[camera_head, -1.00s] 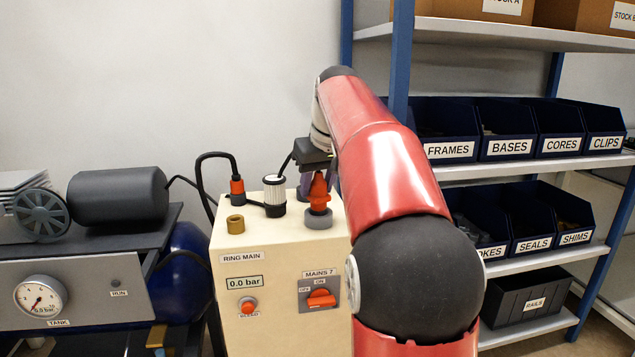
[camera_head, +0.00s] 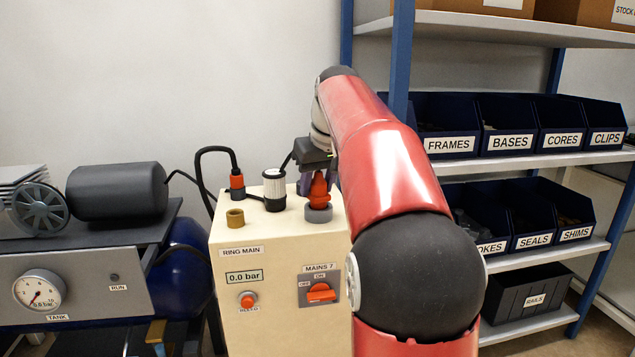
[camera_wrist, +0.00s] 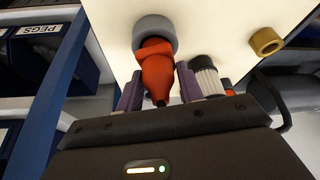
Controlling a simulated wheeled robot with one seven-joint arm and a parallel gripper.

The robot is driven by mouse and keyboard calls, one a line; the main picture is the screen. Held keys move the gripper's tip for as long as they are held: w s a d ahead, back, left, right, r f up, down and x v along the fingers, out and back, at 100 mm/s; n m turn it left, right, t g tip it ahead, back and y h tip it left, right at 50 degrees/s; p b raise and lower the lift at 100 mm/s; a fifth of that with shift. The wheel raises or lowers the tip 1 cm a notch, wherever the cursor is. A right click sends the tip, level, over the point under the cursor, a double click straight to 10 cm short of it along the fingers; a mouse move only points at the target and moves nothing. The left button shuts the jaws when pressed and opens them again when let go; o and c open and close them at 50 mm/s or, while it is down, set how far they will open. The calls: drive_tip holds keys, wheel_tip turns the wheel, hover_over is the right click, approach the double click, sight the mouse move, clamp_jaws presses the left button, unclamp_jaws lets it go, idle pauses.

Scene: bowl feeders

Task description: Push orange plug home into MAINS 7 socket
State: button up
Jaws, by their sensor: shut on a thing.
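The orange plug (camera_head: 319,187) stands upright at the grey ring-shaped MAINS 7 socket (camera_head: 319,214) on top of the cream cabinet. My gripper (camera_head: 318,178) is above the socket, pointing down, with its purple fingers on either side of the plug. In the wrist view the plug (camera_wrist: 157,75) lies between the two fingers (camera_wrist: 158,90), and its far end meets the grey socket ring (camera_wrist: 155,32). I cannot tell how deep the plug sits. The MAINS 7 rotary switch (camera_head: 320,292) is orange, on the cabinet front.
A white ribbed cylinder (camera_head: 274,186) stands close left of my gripper. A brass fitting (camera_head: 235,218) and an orange-black cable connector (camera_head: 237,183) are farther left. The cabinet (camera_head: 270,325) has bare top around them. Shelves with blue bins (camera_head: 448,128) stand right, behind my arm.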

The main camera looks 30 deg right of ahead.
sight(320, 173)
drive_tip(key=shift+f+b, duration=0.35)
drive_tip(key=shift+f, duration=0.25)
idle(0.3)
drive_tip(key=o, duration=1.3)
drive_tip(key=shift+o, duration=0.2)
drive_tip(key=shift+w+p+v, duration=0.2)
drive_tip(key=shift+p+v, duration=1.75)
drive_tip(key=shift+v, duration=1.7)
drive_tip(key=shift+w+r, duration=0.1)
drive_tip(key=shift+r, duration=0.05)
drive_tip(key=shift+r, duration=1.9)
